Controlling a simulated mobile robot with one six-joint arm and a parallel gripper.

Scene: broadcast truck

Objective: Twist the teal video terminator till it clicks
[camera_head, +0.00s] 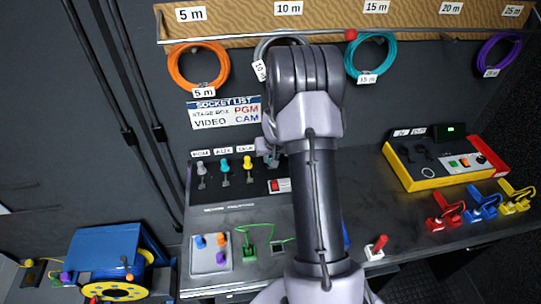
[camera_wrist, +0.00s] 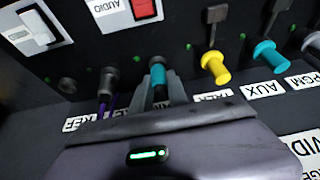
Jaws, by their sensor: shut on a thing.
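The teal video terminator (camera_wrist: 158,76) sits at a socket on the dark panel in the wrist view. My gripper (camera_wrist: 161,95) is shut on it, with one finger on each side. The arm hides the terminator in the head view, where only part of my gripper (camera_head: 267,152) shows at the panel. Whether the terminator is fully seated or turned cannot be told.
Near it in the wrist view are a grey connector with a purple cable (camera_wrist: 107,85), a yellow plug (camera_wrist: 215,68) and another teal plug (camera_wrist: 265,55) labelled AUX. A red switch (camera_wrist: 144,9) is close by. Cable coils, such as the orange one (camera_head: 173,62), hang above.

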